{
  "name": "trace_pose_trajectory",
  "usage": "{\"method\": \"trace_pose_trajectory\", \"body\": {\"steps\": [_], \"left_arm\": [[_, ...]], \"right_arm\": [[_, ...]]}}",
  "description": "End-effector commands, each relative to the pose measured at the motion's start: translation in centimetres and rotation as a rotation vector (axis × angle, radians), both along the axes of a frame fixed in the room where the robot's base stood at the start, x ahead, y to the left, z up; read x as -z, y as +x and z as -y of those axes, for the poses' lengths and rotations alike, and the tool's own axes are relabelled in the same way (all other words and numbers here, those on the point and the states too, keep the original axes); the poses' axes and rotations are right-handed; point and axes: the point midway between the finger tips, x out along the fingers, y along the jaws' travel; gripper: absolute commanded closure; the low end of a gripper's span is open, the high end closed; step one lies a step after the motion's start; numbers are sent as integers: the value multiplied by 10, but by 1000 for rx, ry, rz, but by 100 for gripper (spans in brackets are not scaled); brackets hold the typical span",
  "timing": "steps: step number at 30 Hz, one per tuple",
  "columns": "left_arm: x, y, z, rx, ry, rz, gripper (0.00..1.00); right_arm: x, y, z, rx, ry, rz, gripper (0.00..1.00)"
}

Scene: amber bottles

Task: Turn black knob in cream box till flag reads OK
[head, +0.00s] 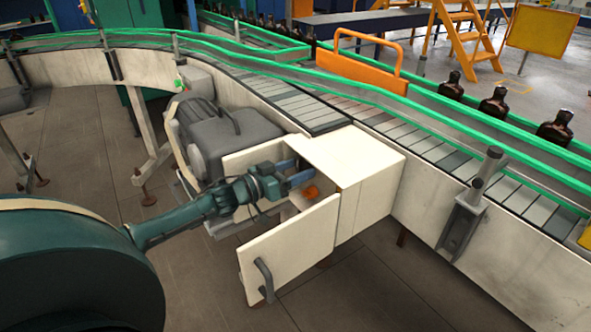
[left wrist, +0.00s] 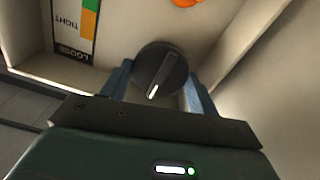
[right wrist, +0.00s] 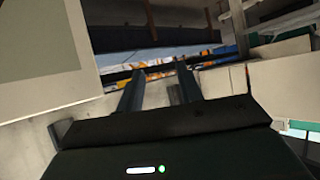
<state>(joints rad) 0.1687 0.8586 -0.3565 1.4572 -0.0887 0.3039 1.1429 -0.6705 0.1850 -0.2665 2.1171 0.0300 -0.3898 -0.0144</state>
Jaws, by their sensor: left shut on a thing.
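The cream box (head: 372,180) is mounted on the side of the conveyor, its door (head: 292,243) swung open. My left gripper (head: 300,174) reaches inside. In the left wrist view the black knob (left wrist: 160,72), with a white pointer line, sits between the blue fingers of my left gripper (left wrist: 160,88), which is shut on it. A label (left wrist: 76,30) beside it has green and orange bands and reads TIGHT and LOOSE. No flag reading OK is visible. In the right wrist view my right gripper (right wrist: 160,85) is open and empty.
An orange part (head: 310,191) is inside the box; its edge shows at the top of the left wrist view (left wrist: 186,2). A grey motor (head: 222,138) stands left of the box. The conveyor (head: 300,105) with green rails runs behind. Dark bottles (head: 494,101) stand beyond.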

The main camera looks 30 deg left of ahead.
Motion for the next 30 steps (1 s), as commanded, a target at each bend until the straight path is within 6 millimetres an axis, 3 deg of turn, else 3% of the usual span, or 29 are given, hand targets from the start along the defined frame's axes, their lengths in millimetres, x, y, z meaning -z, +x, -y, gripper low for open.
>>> {"method": "trace_pose_trajectory", "body": {"steps": [8, 30], "left_arm": [[-1, 0, 0, -1, 137, 58, 63], [1, -1, 1, 0, 774, 321, 63]], "right_arm": [[-2, 0, 1, 1, -1, -1, 64], [1, 1, 1, 10, 0, -6, 64]]}}
